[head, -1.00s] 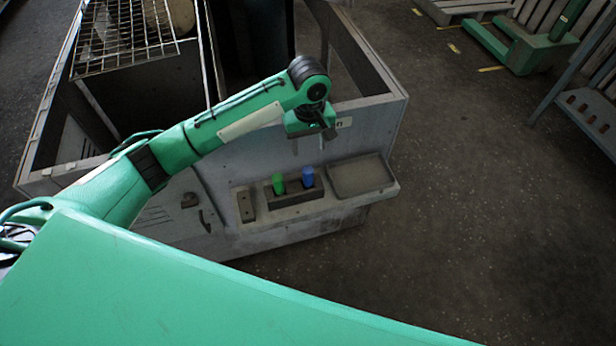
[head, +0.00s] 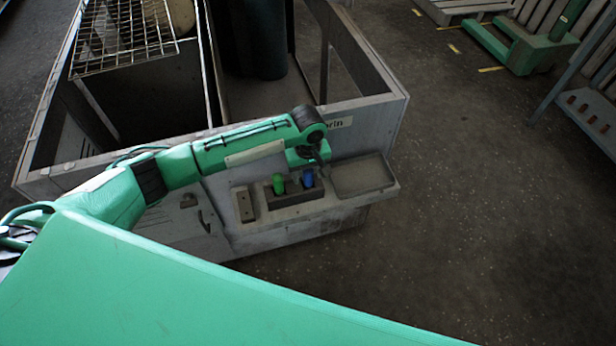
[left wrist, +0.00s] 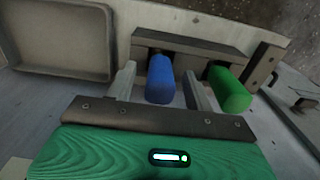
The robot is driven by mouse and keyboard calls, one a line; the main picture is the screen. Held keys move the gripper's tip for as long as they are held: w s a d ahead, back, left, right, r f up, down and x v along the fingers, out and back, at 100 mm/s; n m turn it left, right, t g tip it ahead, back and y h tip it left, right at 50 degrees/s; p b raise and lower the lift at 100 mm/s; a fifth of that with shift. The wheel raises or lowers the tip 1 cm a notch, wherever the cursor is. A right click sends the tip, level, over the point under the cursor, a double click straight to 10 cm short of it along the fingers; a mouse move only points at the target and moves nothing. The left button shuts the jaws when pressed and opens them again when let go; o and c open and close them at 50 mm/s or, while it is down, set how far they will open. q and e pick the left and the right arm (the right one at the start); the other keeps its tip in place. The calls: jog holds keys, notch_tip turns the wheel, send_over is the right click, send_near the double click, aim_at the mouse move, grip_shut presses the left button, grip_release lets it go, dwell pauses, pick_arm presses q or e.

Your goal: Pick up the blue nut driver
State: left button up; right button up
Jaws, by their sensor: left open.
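The blue nut driver (head: 308,178) stands handle up in a dark holder block (head: 292,198) on the ledge of the grey housing. It also shows in the left wrist view (left wrist: 160,80). My left gripper (head: 314,174) is at the blue handle; in the left wrist view its two open fingers (left wrist: 159,88) lie on either side of the handle, with gaps visible. A green-handled driver (head: 279,184) stands beside it in the same holder, outside the fingers in the wrist view (left wrist: 230,90). The blue driver's lower part is hidden. My right gripper is not in view.
A shallow empty tray (head: 362,176) sits on the ledge right of the holder. A small block (head: 244,205) lies left of it. The housing's upright wall (head: 365,118) rises behind the ledge. A wire rack (head: 122,38) lies on top at left.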

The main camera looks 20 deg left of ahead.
pick_arm(q)
jog(key=shift+f, duration=0.3)
grip_shut()
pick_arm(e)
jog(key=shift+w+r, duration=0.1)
pick_arm(q)
jog(key=shift+r, duration=0.1)
